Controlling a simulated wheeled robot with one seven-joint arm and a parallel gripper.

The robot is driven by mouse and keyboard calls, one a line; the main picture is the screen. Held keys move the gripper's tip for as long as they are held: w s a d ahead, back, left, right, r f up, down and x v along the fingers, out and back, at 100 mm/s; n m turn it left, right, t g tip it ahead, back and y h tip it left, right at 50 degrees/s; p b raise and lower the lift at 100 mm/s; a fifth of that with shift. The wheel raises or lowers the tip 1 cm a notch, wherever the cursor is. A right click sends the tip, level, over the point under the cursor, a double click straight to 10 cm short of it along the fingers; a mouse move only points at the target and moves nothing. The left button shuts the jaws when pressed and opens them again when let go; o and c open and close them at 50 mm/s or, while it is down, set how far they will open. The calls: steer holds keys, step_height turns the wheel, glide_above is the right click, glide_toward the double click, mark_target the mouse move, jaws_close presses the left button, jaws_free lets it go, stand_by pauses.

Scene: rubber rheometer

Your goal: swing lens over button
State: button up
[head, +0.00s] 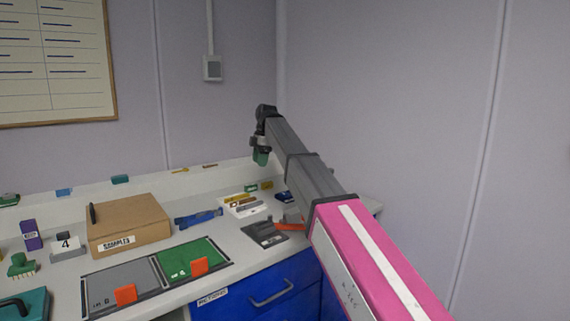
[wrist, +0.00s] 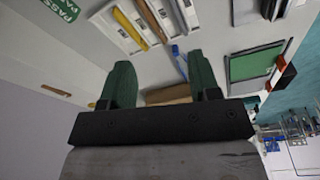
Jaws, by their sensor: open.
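My gripper (head: 261,156) hangs over the back of the bench at the end of my outstretched arm. In the wrist view its two green fingers (wrist: 163,84) are spread apart with nothing held between them. I cannot make out a lens or a button for certain in either view. A dark grey flat item (head: 264,234) with an orange-red part (head: 290,224) lies on the bench near its front edge, below my arm; I cannot tell what it is. My arm hides part of the bench's right end.
A white tray (head: 231,210) of small items sits below my gripper; it also shows in the wrist view (wrist: 103,22). A cardboard box (head: 128,220) stands to the left. Grey (head: 113,285) and green (head: 192,256) panels with orange blocks lie in front. Walls close the back and right.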

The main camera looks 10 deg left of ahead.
steer(key=w+d+r+m, duration=0.1)
steer(key=w+d+r, duration=0.1)
steer(key=d, duration=0.6)
steer(key=w+d+r+h, duration=0.1)
steer(key=w+d+r, duration=0.1)
steer(key=d, duration=0.6)
steer(key=w+d+r+m, duration=0.1)
steer(key=w+d, duration=0.3)
steer(key=d, duration=0.4)
steer(key=shift+w+d+r+m+t+h, duration=0.1)
steer(key=shift+w+r+m+t+h, duration=0.1)
steer(key=shift+r, duration=0.15)
steer(key=shift+w+r+m+t+h, duration=0.1)
steer(key=shift+r+t+h, duration=0.1)
steer(key=shift+r, duration=0.15)
step_height(320, 180, down, 10)
steer(key=shift+r, duration=0.1)
jaws_close()
